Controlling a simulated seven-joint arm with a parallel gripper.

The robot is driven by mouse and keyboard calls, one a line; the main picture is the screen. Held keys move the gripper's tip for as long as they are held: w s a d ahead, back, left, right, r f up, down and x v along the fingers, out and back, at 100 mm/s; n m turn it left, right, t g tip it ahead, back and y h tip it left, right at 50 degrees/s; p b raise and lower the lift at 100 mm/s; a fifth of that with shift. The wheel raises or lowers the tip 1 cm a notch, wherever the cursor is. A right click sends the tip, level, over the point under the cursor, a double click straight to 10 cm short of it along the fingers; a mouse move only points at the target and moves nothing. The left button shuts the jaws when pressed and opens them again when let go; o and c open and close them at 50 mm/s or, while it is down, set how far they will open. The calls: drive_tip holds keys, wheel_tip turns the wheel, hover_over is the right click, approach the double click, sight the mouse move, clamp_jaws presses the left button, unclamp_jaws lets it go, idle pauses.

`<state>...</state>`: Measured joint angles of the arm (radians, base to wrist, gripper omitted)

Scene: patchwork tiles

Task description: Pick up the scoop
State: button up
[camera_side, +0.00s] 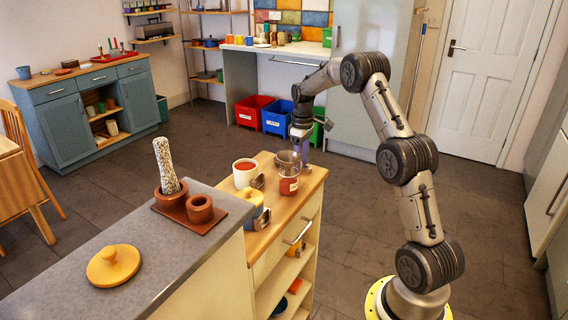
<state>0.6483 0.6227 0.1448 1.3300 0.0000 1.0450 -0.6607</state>
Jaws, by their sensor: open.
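My gripper (303,160) is at the end of the arm, pointing down over the far right end of the wooden counter top (283,215). It is open, close to a grey-brown cup-like piece (287,160) and a red container with a pale label (288,186). The grey-brown piece appears just above or behind the red container; I cannot tell whether they touch. I cannot pick out the scoop for certain; it may be among these small items. The fingertips are small and partly lost against the items, so contact cannot be told.
A white mug with red contents (244,175) and a yellow-topped blue container (254,196) stand left of the gripper. A grey worktop (75,285) holds a wooden lid (113,266) and a brown tray (216,221) with a speckled pestle (165,165) and pots.

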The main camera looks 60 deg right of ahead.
drive_tip(key=shift+f, duration=0.2)
clamp_jaws()
drive_tip(key=shift+r, duration=0.1)
wheel_tip(320, 180, up, 10)
idle(0.8)
